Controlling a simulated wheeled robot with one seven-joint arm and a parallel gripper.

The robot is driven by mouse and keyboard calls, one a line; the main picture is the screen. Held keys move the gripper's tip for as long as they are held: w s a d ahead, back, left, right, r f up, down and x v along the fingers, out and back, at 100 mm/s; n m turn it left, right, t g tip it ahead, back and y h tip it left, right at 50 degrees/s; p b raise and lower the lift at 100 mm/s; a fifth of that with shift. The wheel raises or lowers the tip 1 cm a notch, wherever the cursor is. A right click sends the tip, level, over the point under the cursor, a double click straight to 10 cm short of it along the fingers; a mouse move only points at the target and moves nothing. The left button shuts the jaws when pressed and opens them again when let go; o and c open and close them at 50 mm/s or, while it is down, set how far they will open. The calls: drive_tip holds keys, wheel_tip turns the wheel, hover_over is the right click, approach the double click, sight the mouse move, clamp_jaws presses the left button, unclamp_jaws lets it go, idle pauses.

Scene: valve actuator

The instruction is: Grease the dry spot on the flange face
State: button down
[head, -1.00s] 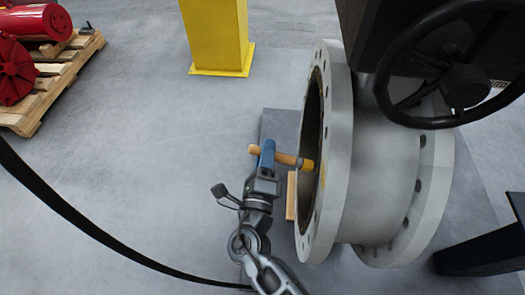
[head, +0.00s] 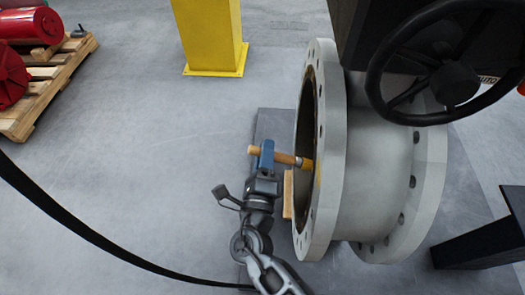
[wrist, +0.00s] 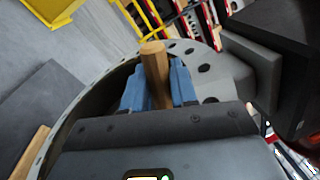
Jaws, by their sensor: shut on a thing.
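The grey valve body with its round flange (head: 330,170) stands at the right in the head view. The flange face is turned left, with bolt holes around its rim. My gripper (head: 265,157) is shut on a wooden-handled brush (head: 284,157), held roughly level. The brush's yellowish tip is at the flange's inner edge; I cannot tell whether it touches. In the wrist view the wooden handle (wrist: 155,72) stands between the blue fingers (wrist: 158,90), with the flange rim (wrist: 192,50) behind. The dry spot cannot be made out; a yellow patch shows beside the tip.
A black handwheel (head: 452,82) overhangs the valve at the upper right. A yellow post (head: 210,35) stands at the back. A pallet (head: 45,85) with red parts is at the left. A wooden block (head: 288,195) sits beside the flange. Floor at left is open.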

drive_tip(key=shift+d, duration=0.35)
drive_tip(key=shift+s, duration=0.1)
drive_tip(key=s+p, duration=0.4)
drive_tip(key=s, duration=0.3)
drive_tip(key=shift+s+a, duration=0.15)
idle(0.5)
drive_tip(key=shift+w+b, duration=0.3)
drive_tip(key=shift+w, duration=3.5)
